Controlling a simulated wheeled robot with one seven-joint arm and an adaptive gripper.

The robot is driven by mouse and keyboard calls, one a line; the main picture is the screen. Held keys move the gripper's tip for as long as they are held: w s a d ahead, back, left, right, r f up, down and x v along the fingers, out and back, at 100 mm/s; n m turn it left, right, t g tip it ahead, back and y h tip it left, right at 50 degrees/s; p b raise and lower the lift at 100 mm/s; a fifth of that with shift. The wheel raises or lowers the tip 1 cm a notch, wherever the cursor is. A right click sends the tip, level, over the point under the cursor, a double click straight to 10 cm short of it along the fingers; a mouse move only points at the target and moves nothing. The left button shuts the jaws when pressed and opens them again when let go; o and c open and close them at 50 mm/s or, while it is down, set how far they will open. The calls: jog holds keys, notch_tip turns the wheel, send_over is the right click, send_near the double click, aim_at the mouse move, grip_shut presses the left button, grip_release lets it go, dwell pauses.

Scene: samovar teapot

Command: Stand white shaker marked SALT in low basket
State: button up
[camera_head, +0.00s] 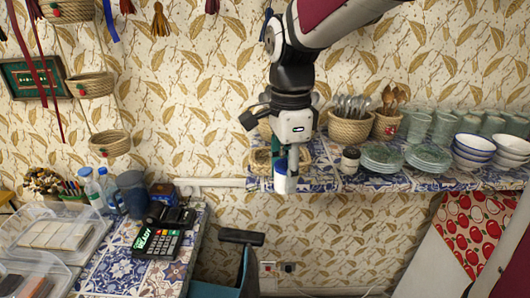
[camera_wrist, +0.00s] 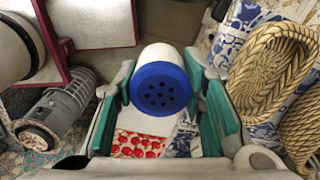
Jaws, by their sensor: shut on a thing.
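My gripper (camera_head: 286,168) is shut on a white shaker (camera_head: 284,185) in front of the shelf edge. In the wrist view, the gripper (camera_wrist: 165,90) has its teal finger pads on either side of the shaker, whose blue holed cap (camera_wrist: 160,90) faces the camera. The SALT marking cannot be read. A low woven basket (camera_head: 259,158) sits on the tiled shelf behind the gripper, partly hidden by it. In the wrist view, the low oval basket (camera_wrist: 245,80) lies right of the shaker, apart from it, and its visible inside looks empty.
The blue-patterned shelf (camera_head: 330,183) also holds a cutlery basket (camera_head: 348,130), a dark-topped jar (camera_head: 349,160), stacked plates (camera_head: 381,158) and bowls (camera_head: 472,150) to the right. A card terminal (camera_head: 157,244) and bottles stand on the left counter.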

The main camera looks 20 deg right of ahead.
jog(key=shift+d+r+m, duration=0.15)
jog(key=shift+m, duration=0.25)
send_near(268, 152)
jog(key=s+f, duration=0.2)
jog(key=s+a+f+p, duration=0.1)
jog(key=s+f, duration=0.1)
jog(key=shift+a, duration=0.15)
jog(key=shift+w, duration=0.15)
notch_tip(268, 152, down, 3)
jog(key=shift+f+p, duration=0.2)
jog(key=shift+p, duration=0.35)
jog(key=shift+f, duration=0.15)
jog(key=o, duration=0.9)
